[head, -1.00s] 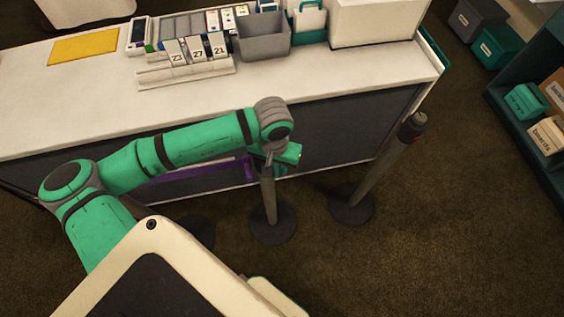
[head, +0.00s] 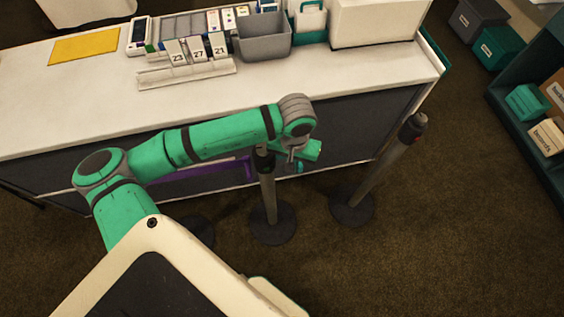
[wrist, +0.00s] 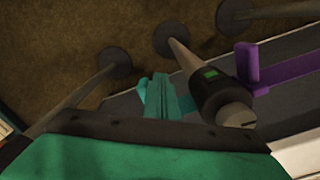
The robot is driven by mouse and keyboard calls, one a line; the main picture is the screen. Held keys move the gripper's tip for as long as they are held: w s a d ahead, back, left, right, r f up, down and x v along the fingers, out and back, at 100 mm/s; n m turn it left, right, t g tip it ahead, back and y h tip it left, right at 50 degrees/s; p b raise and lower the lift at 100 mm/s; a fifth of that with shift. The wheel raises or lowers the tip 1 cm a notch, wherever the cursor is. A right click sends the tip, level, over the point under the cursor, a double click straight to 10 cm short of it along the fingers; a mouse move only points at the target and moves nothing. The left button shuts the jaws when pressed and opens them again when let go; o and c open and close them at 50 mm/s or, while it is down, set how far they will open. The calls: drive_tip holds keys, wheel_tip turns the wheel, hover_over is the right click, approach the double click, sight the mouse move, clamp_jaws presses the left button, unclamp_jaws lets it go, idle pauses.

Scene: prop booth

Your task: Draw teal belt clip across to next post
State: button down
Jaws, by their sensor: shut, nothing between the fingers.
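My gripper (head: 300,167) is shut and empty, just right of the middle post (head: 268,195) near its dark head. In the wrist view, the closed teal fingers (wrist: 170,98) are left of that post's dark head (wrist: 222,92). The head carries a small green mark. The right post (head: 382,170) leans in the picture, farther right, with a dark head and a red mark. It also shows in the wrist view (wrist: 90,82).
A purple strip (head: 205,170) ends left of the middle post, along the counter's dark front. The white counter (head: 80,110) bears a grey bin (head: 263,38) and number cards. Bare floor (head: 430,240) is at the right. A shelf with boxes stands at the far right.

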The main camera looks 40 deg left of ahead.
drive_tip(key=w+d, duration=2.2)
drive_tip(key=w, duration=0.3)
drive_tip(key=shift+w, duration=0.3)
idle(1.0)
wheel_tip(320, 180, up, 8)
drive_tip(key=s+a, duration=0.1)
drive_tip(key=shift+a, duration=0.15)
idle(1.2)
